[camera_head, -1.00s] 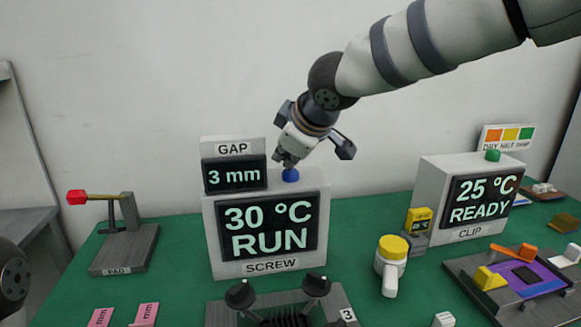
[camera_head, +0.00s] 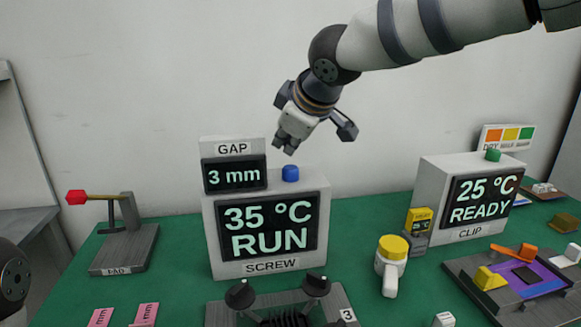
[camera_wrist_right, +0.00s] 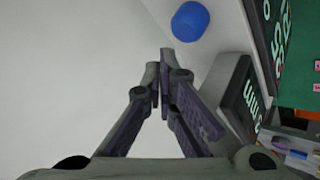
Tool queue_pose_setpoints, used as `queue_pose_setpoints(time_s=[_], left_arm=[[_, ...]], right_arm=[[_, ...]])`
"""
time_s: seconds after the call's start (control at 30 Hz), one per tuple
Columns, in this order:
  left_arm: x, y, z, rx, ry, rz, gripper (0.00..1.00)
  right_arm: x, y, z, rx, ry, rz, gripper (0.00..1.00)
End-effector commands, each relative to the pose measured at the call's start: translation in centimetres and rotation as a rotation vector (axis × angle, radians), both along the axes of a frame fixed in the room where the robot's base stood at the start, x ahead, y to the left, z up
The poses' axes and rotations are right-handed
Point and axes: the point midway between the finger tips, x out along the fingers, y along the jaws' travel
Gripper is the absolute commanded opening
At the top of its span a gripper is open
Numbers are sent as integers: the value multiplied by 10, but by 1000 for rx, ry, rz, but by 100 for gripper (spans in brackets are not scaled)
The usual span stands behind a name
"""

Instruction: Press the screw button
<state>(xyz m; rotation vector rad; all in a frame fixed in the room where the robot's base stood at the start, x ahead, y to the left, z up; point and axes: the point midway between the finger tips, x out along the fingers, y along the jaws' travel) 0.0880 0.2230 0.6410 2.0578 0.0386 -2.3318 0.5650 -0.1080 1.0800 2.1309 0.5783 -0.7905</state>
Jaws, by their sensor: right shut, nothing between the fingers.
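The SCREW box (camera_head: 266,267) stands on the green table and its screen reads 35 °C RUN. The blue screw button (camera_head: 290,174) sits on its top; it also shows in the right wrist view (camera_wrist_right: 190,21). My right gripper (camera_head: 285,146) is shut and empty, a little above the blue button and apart from it. In the right wrist view its closed fingertips (camera_wrist_right: 160,65) are beside the button with a gap between. My left gripper is not in view; only a dark part of my left arm shows at the lower left edge.
A GAP display (camera_head: 233,174) reading 3 mm is at the button's left. A CLIP box (camera_head: 470,234) with a green button stands right. A PAD lever fixture (camera_head: 125,245) is left. A yellow-lidded bottle (camera_head: 391,262) stands in front.

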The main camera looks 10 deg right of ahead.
Motion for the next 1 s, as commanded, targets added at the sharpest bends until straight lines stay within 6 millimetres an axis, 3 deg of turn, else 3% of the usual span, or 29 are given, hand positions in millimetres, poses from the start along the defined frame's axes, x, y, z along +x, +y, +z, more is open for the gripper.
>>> queue_pose_setpoints(time_s=[0.4,1.0], left_arm=[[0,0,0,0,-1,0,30],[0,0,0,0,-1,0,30]], right_arm=[[0,0,39,3,-2,1,0],[0,0,41,1,0,1,0]])
